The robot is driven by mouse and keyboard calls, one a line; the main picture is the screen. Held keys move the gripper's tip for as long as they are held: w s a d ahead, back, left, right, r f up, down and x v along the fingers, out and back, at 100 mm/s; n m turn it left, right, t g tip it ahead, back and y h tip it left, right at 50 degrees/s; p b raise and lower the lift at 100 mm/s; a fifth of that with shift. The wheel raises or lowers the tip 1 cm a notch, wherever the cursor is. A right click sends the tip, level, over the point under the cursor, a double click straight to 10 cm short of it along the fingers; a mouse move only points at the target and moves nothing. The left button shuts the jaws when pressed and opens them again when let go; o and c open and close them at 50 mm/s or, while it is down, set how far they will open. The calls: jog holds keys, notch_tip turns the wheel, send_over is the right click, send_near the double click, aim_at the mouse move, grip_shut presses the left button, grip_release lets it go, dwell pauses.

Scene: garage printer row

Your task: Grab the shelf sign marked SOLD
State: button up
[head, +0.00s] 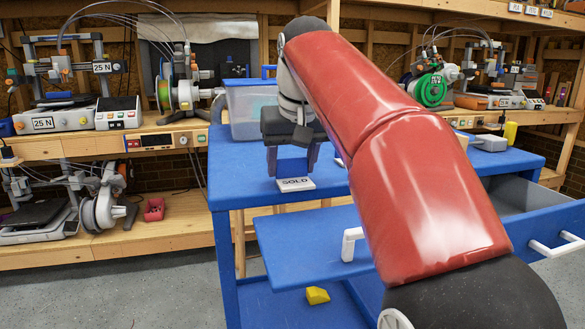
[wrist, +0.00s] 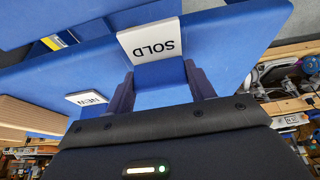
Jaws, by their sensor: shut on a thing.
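The SOLD sign (head: 295,184) is a white plate with black letters, joined to a blue block, at the near left part of the blue worktop in the head view. In the wrist view the SOLD sign (wrist: 150,42) lies just beyond the fingertips, its lettering upside down. My gripper (head: 292,166) points down over it, with a finger on each side of the blue block. In the wrist view my gripper (wrist: 160,82) is shut on that block. I cannot tell whether the plate touches the worktop.
The blue workbench (head: 235,180) has an open drawer (head: 530,205) at right. A clear blue bin (head: 248,108) stands behind my gripper. A white sign marked NEW (wrist: 87,99) shows in the wrist view. A yellow block (head: 317,295) lies on the lower shelf. Printers line the wooden racks.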

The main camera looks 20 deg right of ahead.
notch_tip(320, 180, up, 6)
jog(key=p, duration=0.2)
jog(key=shift+f+p, duration=0.1)
jog(key=shift+p, duration=0.25)
jog(key=shift+w+r+b, duration=0.1)
jog(key=shift+r+b, duration=0.2)
jog(key=shift+r, duration=1.7)
